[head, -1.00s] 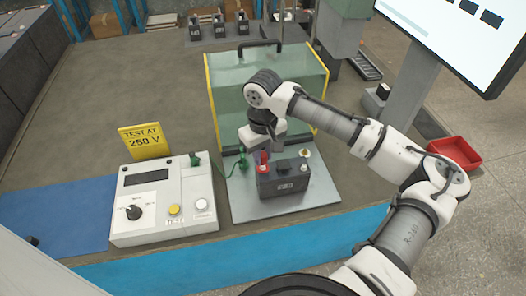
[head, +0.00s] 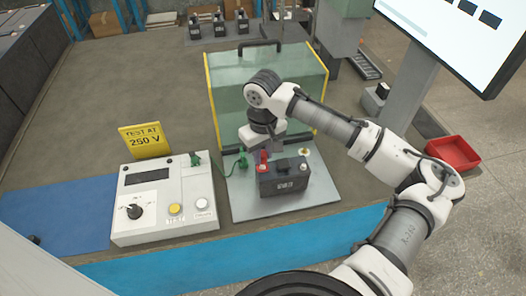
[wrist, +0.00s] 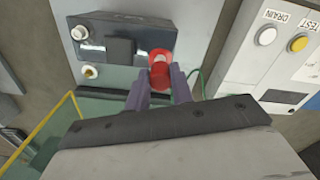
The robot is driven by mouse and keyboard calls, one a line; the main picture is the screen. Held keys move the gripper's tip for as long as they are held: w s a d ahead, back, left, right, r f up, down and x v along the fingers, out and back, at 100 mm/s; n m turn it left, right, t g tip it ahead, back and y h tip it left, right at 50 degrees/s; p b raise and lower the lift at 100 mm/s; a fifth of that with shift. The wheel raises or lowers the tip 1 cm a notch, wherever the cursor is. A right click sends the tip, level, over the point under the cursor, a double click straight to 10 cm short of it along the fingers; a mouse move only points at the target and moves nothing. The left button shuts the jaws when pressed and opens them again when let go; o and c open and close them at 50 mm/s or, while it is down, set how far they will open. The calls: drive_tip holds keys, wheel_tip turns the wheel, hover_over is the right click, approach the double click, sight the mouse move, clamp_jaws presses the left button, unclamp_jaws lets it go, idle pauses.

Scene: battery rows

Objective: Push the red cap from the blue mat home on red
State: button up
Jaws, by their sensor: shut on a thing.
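The dark battery (head: 283,180) stands on a grey plate (head: 240,205) in front of the green-tinted case. The red cap (wrist: 160,68) is between the fingertips of my gripper (wrist: 160,84), which is shut on it. In the head view, red (head: 264,160) shows at the battery's left end, below my gripper. In the wrist view, the cap is at the battery's edge; its underside is hidden, so I cannot tell how far down it sits. A pale post (head: 304,152) shows at the battery's right end. The blue mat (head: 60,215) lies at the left.
A tester box (head: 165,205) with a knob and buttons stands left of the plate. A yellow "TEST AT 250 V" sign (head: 145,141) stands behind it. A green clip (head: 242,160) is close to the left of my gripper. The clear case (head: 225,90) stands behind.

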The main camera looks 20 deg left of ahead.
drive_tip(key=shift+f+b, duration=0.5)
drive_tip(key=shift+f, duration=1)
idle(1.4)
drive_tip(key=o, duration=1.5)
drive_tip(key=shift+r, duration=0.1)
drive_tip(key=shift+r+p, duration=2.25)
drive_tip(key=shift+r, duration=0.15)
drive_tip(key=shift+r+p, duration=0.45)
drive_tip(key=shift+r, duration=0.6)
